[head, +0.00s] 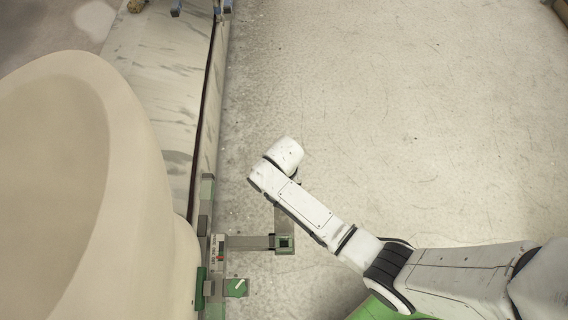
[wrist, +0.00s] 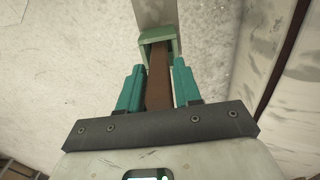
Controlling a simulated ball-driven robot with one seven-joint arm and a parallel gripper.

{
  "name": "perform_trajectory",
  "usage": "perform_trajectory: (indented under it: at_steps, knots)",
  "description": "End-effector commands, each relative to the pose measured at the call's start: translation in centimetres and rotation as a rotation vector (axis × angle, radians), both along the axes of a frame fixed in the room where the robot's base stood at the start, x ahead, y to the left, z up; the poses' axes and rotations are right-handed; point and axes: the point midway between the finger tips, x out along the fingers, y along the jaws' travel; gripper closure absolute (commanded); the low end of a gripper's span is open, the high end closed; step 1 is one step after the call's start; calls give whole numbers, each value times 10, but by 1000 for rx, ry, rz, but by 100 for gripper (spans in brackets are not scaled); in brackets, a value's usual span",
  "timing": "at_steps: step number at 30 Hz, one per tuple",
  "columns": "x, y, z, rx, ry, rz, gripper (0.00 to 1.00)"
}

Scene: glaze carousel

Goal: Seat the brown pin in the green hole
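The brown pin (wrist: 158,88) is between the teal fingers of my gripper (wrist: 159,72) in the wrist view, and the fingers appear closed on its sides. The pin points away from my gripper. Its far end lines up with the opening of a green block (wrist: 160,34), which frames it on the top and sides. How far the end is inside the green hole cannot be told.
A grey bar (head: 250,242) reaches out from the counter side to a green square block with a dark centre (head: 285,243). A small green part (head: 236,287) sits below. A large beige rounded body (head: 60,190) fills the left. The floor (head: 430,100) is clear.

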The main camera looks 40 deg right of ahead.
Motion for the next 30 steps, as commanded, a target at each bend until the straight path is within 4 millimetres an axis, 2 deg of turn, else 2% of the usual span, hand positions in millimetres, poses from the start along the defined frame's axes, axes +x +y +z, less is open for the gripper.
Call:
perform_trajectory:
  at_steps: [1, 10, 20, 23, 30]
  knots:
    - [0, 0, 0, 0, 0, 0, 72]
    - [0, 0, 0, 0, 0, 0, 100]
    - [0, 0, 3, 0, -1, 0, 100]
    - [1, 0, 13, 0, -3, 0, 100]
    - [1, 0, 58, 1, -3, 0, 100]
